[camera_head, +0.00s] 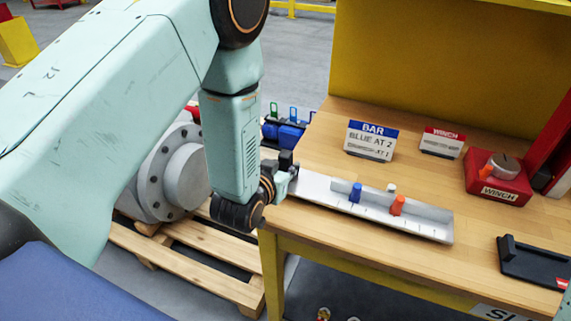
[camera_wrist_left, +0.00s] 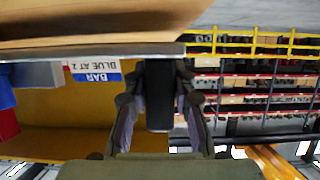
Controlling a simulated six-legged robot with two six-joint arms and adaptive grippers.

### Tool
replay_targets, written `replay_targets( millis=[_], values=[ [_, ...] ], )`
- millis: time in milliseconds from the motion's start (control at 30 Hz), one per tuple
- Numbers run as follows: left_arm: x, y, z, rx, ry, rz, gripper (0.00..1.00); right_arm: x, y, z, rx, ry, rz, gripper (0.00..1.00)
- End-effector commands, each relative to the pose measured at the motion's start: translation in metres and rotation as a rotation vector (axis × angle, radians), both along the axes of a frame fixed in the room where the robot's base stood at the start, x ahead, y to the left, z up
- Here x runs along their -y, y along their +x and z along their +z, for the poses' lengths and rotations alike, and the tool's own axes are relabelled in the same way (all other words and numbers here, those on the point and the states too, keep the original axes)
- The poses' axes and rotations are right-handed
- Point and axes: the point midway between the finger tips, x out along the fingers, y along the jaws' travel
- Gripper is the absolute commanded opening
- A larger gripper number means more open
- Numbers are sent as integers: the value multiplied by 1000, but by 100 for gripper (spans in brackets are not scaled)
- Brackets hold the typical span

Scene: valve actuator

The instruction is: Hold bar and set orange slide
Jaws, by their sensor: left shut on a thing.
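The bar (camera_head: 425,226) is a long pale metal rail with tick marks, lying on the wooden bench. A blue slide (camera_head: 356,192), a white knob (camera_head: 391,188) and the orange slide (camera_head: 397,205) stand along it; the orange one is nearer the right end. My left gripper (camera_head: 285,174) is at the bar's left end, shut on the black end block (camera_head: 286,158). In the left wrist view my left gripper (camera_wrist_left: 158,100) has a finger on each side of the black block (camera_wrist_left: 158,90).
A sign (camera_head: 371,141) reads "BAR BLUE AT 2" with a blurred line ending "AT 1". A winch sign (camera_head: 442,142), a red winch box with knob (camera_head: 499,179) and a black tray (camera_head: 530,262) are on the bench. The bench in front of the bar is clear.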

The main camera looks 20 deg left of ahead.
Motion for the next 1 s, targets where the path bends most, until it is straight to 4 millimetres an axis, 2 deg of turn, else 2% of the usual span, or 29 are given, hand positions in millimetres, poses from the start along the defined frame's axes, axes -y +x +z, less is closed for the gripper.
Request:
replay_targets(
  millis=[233,1000],
  values=[
    [0,1,-8,5,-4,2,0,0,0,0,0,0,0,41],
    [0,1,-12,5,-4,2,0,0,0,0,0,0,0,41]
  ],
)
